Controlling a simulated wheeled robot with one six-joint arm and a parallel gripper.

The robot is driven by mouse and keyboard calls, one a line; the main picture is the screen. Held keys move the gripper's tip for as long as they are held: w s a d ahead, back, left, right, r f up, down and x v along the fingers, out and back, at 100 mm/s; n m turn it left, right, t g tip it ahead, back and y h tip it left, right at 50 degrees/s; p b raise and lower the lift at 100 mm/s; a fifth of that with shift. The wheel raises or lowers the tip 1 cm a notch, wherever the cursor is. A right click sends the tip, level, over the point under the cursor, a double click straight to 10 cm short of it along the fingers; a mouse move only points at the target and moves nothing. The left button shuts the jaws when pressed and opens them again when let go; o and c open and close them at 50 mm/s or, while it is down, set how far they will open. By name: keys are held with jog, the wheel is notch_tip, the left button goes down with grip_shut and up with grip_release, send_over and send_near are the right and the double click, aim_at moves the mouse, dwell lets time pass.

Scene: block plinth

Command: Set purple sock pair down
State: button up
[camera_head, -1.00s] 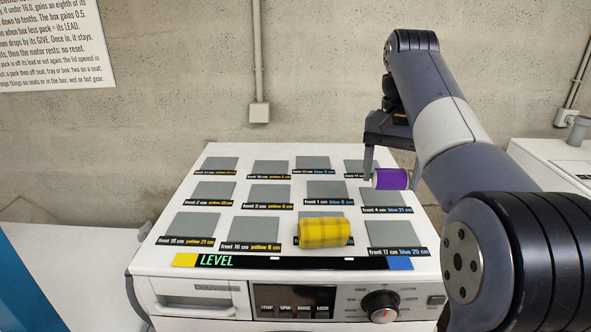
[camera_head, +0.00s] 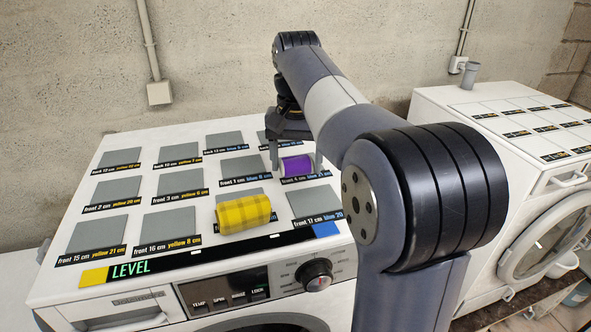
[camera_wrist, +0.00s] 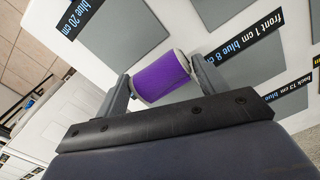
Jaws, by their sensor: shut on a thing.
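The purple sock pair (camera_head: 297,166) is a rolled cylinder with pale ends, at the right side of the washer top in the head view. My gripper (camera_head: 297,164) is shut on it, with one finger at each end. In the wrist view the purple sock pair (camera_wrist: 160,78) lies between the two fingers. It is at the "front 4 cm blue 21" seat (camera_head: 306,181), whose grey pad is mostly hidden. I cannot tell whether it touches the pad. A yellow checked roll (camera_head: 243,213) lies on a front-row pad.
The washer top (camera_head: 76,213) carries several labelled grey pads, mostly empty, such as the front 17 cm one (camera_head: 314,202). A "LEVEL" strip (camera_head: 190,258) runs along its front edge. A second white machine (camera_head: 470,103) stands at the right.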

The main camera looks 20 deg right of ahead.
aim_at(297, 160)
jog(key=shift+f, duration=1.4)
jog(key=shift+f, duration=0.15)
jog(key=o, duration=1.1)
jog(key=shift+c, duration=0.2)
notch_tip(297, 160, up, 12)
jog(key=shift+r, duration=0.15)
